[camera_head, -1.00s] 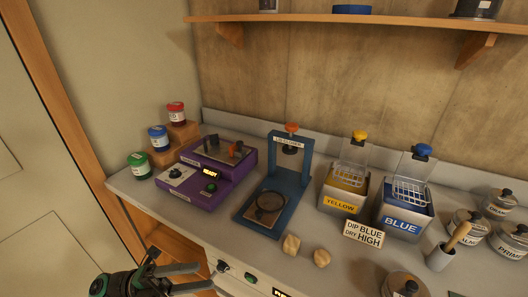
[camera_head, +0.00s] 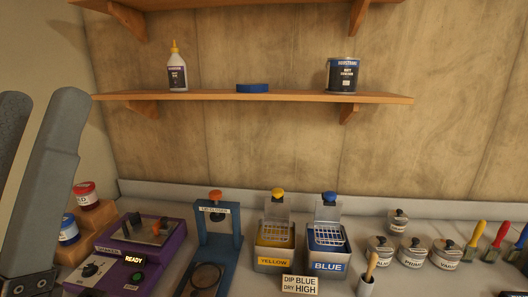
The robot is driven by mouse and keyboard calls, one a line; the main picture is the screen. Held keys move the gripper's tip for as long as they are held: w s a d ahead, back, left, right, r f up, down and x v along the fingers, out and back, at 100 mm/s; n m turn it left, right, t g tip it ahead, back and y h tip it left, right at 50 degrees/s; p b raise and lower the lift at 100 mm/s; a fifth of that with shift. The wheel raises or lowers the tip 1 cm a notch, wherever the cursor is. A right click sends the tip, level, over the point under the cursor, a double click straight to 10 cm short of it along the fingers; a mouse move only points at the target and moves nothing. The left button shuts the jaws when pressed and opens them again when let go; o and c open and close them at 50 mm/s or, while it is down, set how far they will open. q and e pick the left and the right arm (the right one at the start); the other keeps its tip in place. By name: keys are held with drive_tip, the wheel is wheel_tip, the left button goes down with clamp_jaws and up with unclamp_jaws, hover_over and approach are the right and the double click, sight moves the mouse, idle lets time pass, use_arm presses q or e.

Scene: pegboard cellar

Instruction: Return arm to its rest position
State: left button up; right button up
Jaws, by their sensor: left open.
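My left gripper (camera_head: 42,108) is raised at the left edge of the head view, close to the camera. Its two thick grey fingers point up and stand apart, with nothing between them. It is in front of the pale wall and hides part of the left end of the bench. My right arm and gripper are not in view.
On the bench stand red and blue jars (camera_head: 86,194), a purple machine (camera_head: 165,250) reading READY, a blue press frame (camera_head: 238,245), yellow (camera_head: 274,262) and blue (camera_head: 328,264) baskets in tanks, a sign (camera_head: 299,285) and several lidded pots (camera_head: 412,256). A shelf (camera_head: 210,97) runs above.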

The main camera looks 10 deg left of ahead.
use_arm(q)
drive_tip(key=w+r+g+h+p, duration=0.1)
drive_tip(key=w+r+g+p, duration=0.15)
drive_tip(key=r+p, duration=3.45)
wheel_tip(320, 180, down, 49)
drive_tip(key=b, duration=4.7)
drive_tip(key=shift+w+d+m, duration=0.25)
drive_tip(key=shift+m, duration=0.15)
